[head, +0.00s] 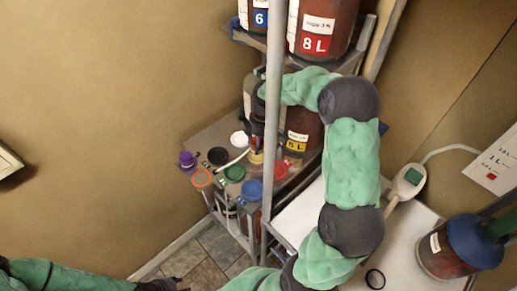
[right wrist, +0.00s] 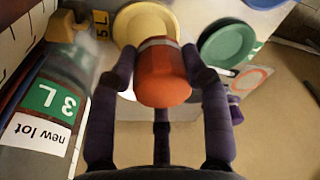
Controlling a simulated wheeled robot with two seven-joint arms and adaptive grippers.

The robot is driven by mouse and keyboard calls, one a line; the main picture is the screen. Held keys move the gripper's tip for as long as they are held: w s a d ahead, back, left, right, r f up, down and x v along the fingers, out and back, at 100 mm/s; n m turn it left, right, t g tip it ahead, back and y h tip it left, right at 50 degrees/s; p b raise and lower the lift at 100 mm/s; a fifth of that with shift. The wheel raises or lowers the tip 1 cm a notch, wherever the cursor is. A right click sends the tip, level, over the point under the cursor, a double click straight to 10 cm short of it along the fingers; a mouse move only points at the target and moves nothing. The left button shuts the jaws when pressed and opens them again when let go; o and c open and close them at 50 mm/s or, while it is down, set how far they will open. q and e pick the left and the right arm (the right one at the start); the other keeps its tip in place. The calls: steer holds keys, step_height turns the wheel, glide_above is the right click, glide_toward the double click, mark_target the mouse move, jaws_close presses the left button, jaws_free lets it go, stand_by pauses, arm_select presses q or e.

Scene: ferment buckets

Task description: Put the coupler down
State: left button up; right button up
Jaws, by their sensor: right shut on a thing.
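The coupler (right wrist: 163,78) is an orange-red piece with a grey band, seen in the right wrist view. My right gripper (right wrist: 165,70) is shut on it, with dark fingers on both sides. In that view it overlaps the front of a yellow lid (right wrist: 145,20); I cannot tell whether they touch. In the head view my right gripper (head: 257,130) reaches down over the shelf of coloured lids, partly hidden by the grey post. My left gripper (head: 172,285) is at the bottom edge of the head view, too small and dark to tell its opening.
Green (head: 235,173), blue (head: 252,189) and red (head: 281,170) lids crowd the shelf. A brown 5 L bottle (head: 302,130) stands behind. The grey post (head: 272,110) is close to my right arm. A blue-lidded container (head: 450,250) stands on the right-hand table.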

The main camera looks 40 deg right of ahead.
steer(key=shift+w+d+f, duration=0.25)
steer(key=shift+d+f, duration=0.2)
steer(key=shift+f, duration=0.2)
steer(key=f, duration=0.3)
steer(key=shift+w+d+f+b, duration=0.15)
steer(key=shift+d+f+b, duration=0.05)
steer(key=shift+b, duration=0.15)
steer(key=o, duration=1.3)
steer(key=shift+a+f, duration=0.1)
steer(key=r, duration=0.2)
steer(key=r+p, duration=0.1)
steer(key=r, duration=0.4)
steer(key=shift+s+d+r, duration=0.3)
steer(key=shift+d+r, duration=0.1)
